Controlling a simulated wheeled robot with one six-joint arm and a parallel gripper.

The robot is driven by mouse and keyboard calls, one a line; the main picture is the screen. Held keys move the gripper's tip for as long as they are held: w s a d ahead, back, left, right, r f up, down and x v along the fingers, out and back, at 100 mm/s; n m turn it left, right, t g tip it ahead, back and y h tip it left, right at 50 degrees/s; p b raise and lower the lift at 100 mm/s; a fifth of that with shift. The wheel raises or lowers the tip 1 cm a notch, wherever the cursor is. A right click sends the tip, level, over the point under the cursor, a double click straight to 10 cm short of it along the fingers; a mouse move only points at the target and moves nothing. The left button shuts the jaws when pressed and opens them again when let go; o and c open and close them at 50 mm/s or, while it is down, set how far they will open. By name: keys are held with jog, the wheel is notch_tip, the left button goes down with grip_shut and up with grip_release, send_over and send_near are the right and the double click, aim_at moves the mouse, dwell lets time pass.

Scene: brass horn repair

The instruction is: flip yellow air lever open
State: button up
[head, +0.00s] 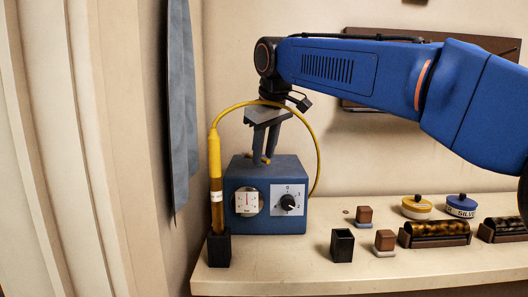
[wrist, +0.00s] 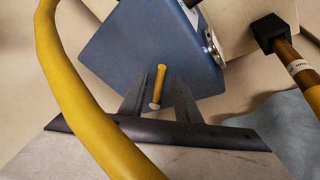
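The blue air box (head: 262,208) stands on the bench and has a gauge and a dial on its front face. The yellow air lever (head: 250,156) is a short bar on top of the box, and it also shows in the wrist view (wrist: 160,82). My gripper (head: 263,160) points down over the box with its fingertips close to the top. In the wrist view my gripper (wrist: 157,78) is open, with a finger on each side of the lever and gaps between. Whether a fingertip touches the lever or box is hard to tell.
A yellow hose (head: 314,150) loops behind my gripper to a yellow torch (head: 215,170) in a black holder (head: 219,248). A black cup (head: 342,245), small blocks (head: 385,240) and tins (head: 417,207) stand to the right. A grey cloth (head: 182,110) hangs at left.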

grip_shut()
jog(key=shift+s+a+m+h, duration=0.3)
jog(key=shift+a+m, duration=0.2)
jog(key=shift+m, duration=0.15)
jog(key=shift+s+a+m+h, duration=0.2)
jog(key=shift+s+a+m, duration=0.1)
jog(key=shift+a+m, duration=0.25)
jog(key=shift+s+a+m+h, duration=0.2)
jog(key=shift+a+m+h, duration=0.35)
jog(key=shift+m, duration=0.55)
jog(key=shift+s+a+m+h, duration=0.2)
jog(key=shift+a+m+h, duration=0.15)
jog(key=shift+a+m, duration=0.55)
jog(key=shift+d, duration=0.2)
jog(key=shift+o, duration=0.3)
grip_release()
